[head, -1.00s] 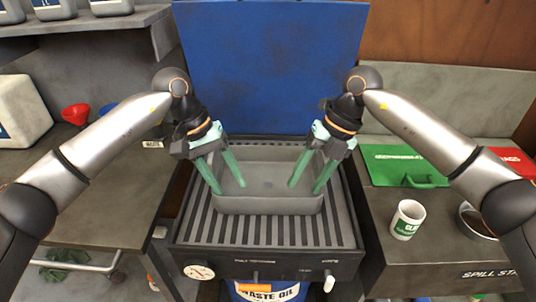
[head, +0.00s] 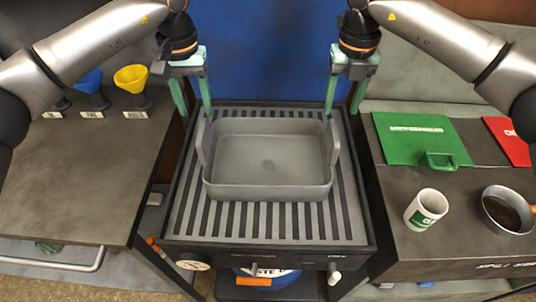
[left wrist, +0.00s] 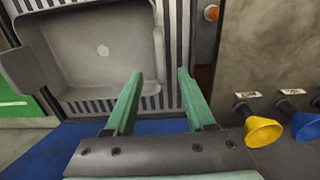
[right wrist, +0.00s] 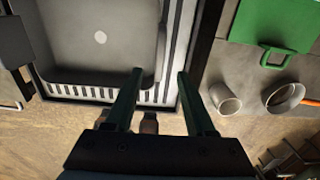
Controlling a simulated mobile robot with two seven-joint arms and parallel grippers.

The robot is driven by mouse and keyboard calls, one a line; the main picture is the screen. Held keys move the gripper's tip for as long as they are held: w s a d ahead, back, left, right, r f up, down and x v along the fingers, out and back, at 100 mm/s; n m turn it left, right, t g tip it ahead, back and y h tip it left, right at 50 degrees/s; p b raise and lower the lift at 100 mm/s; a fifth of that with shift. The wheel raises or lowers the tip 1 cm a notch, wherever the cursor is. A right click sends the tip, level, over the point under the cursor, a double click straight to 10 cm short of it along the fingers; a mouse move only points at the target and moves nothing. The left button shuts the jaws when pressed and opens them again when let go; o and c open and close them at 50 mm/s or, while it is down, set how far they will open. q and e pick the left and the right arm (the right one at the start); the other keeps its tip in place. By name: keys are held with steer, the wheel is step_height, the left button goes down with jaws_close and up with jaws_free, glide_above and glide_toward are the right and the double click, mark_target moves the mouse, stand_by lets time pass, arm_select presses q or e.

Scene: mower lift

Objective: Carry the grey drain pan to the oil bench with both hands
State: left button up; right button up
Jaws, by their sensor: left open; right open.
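The grey drain pan (head: 268,190) sits upright on the slatted grate of the oil bench (head: 270,228), with an upright grip plate at its left and right ends. It also shows in the left wrist view (left wrist: 95,30) and the right wrist view (right wrist: 90,65). My left gripper (head: 197,112) is open and empty, above the back left of the pan and apart from it. My right gripper (head: 341,112) is open and empty, above the back right, also apart. Both sets of green fingers show with nothing between them in the wrist views.
A blue panel (head: 268,50) stands behind the bench. On the right counter are a green case (head: 415,135), a white mug (head: 426,209) and a metal pan (head: 503,210). Yellow (head: 131,78) and blue (head: 89,82) funnels stand at the left. A waste oil drum (head: 265,275) is below.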

mark_target(204, 142)
arm_select(q)
step_height(204, 142, down, 12)
arm_select(e)
step_height(204, 142, down, 12)
steer(key=shift+f, duration=0.1)
arm_select(q)
steer(key=shift+c, duration=0.2)
arm_select(e)
steer(key=shift+c, duration=0.2)
arm_select(q)
jaws_close()
arm_select(e)
jaws_close()
arm_select(q)
steer(key=shift+w, duration=0.1)
arm_select(e)
steer(key=shift+w, duration=0.1)
stand_by(0.4)
